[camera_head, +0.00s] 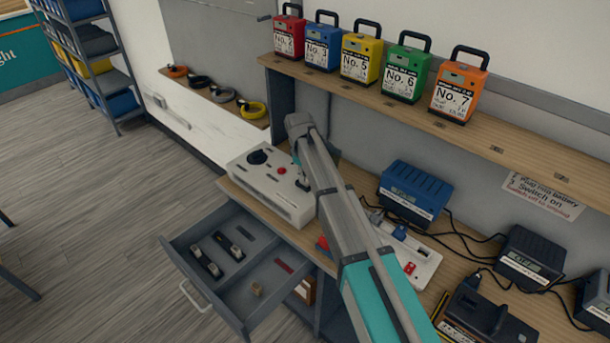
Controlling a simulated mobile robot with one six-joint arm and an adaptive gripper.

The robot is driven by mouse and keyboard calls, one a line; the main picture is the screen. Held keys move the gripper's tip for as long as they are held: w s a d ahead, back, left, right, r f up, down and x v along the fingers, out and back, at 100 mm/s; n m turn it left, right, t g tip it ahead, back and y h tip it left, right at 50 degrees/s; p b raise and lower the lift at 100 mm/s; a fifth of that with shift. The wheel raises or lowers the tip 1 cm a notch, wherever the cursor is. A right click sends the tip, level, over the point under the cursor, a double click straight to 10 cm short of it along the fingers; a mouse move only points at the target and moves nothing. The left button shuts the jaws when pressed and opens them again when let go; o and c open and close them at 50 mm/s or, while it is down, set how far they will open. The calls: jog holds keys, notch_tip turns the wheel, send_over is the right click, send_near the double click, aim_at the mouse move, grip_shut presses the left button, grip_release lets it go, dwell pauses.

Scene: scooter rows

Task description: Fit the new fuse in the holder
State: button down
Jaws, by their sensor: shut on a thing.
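My gripper (302,183) is low over the right part of this box, partly hidden by the arm. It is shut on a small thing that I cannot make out. I cannot tell whether that thing touches the box. The fuse and its holder cannot be told apart at this size.
A shelf (405,108) with coloured numbered battery packs runs above. The floor at left is mostly clear.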

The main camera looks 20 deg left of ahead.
jog(key=shift+f, duration=0.3)
jog(key=shift+c, duration=2.2)
grip_release()
jog(key=shift+r, duration=0.15)
notch_tip(320, 180, up, 9)
jog(key=p, duration=0.9)
jog(key=shift+r, duration=0.2)
jog(key=s+d+r+p, duration=0.2)
jog(key=s+d, duration=0.1)
jog(key=s, duration=0.5)
jog(key=s+d+r+p, duration=0.2)
jog(key=s+d, duration=0.1)
jog(key=s, duration=0.5)
jog(key=s+d+r+p, duration=0.2)
jog(key=s+d, duration=0.2)
jog(key=s, duration=0.4)
jog(key=shift+s+r+p, duration=0.2)
jog(key=shift+r+p, duration=0.05)
jog(key=shift+p, duration=0.1)
